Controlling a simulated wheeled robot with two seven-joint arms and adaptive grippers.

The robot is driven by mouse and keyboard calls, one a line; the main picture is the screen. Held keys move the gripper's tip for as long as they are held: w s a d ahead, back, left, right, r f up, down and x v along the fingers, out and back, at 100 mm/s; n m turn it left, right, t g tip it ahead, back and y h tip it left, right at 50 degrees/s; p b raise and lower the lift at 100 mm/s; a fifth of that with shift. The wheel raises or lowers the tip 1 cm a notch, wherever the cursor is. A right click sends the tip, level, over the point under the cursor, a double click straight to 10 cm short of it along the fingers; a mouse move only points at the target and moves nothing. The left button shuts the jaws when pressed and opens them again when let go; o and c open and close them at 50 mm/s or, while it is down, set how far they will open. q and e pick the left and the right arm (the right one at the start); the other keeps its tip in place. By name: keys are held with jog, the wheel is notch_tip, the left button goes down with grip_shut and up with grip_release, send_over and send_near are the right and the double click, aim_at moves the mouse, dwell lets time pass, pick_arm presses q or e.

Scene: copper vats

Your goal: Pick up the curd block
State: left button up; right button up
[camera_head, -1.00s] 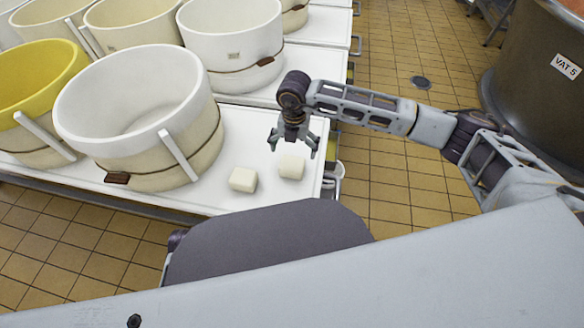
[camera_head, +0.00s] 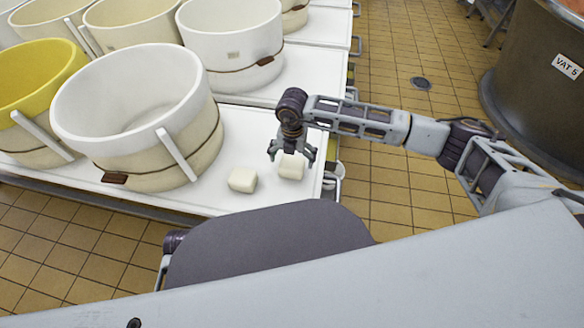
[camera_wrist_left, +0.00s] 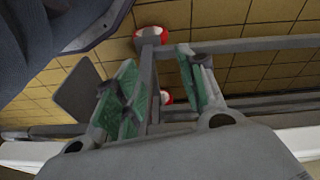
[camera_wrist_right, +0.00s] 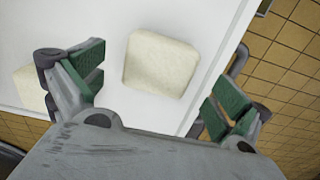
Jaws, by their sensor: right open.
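Two pale curd blocks lie on the white table (camera_head: 215,200). The right-hand curd block (camera_head: 291,168) is just below my right gripper (camera_head: 292,157), which is open and points down. In the right wrist view, this curd block (camera_wrist_right: 160,63) is ahead of the spread fingers of my right gripper (camera_wrist_right: 155,95), with nothing between them. The other curd block (camera_head: 242,180) lies a little to the left, and part of it (camera_wrist_right: 30,88) shows at the left edge of the right wrist view. My left gripper (camera_wrist_left: 160,92) shows only in the left wrist view, its green-padded fingers apart over the tiled floor.
A large white tub (camera_head: 135,100) stands on the table left of the blocks. A yellow tub (camera_head: 35,75) and several white tubs stand around it. The table's right edge is close to the right-hand block. A large vat (camera_head: 540,90) stands at the right, across the tiled floor.

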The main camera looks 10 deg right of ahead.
notch_tip(320, 180, down, 2)
jog(key=shift+f, duration=0.1)
pick_arm(q)
jog(key=shift+w+d+r, duration=0.1)
jog(key=shift+r, duration=0.45)
jog(key=shift+w+d+r, duration=0.1)
jog(key=shift+r, duration=0.4)
pick_arm(e)
jog(key=shift+f, duration=0.35)
pick_arm(q)
jog(key=shift+f, duration=0.2)
pick_arm(e)
jog(key=shift+c, duration=0.7)
pick_arm(q)
jog(key=shift+s, duration=0.1)
pick_arm(e)
jog(key=c, duration=1.2)
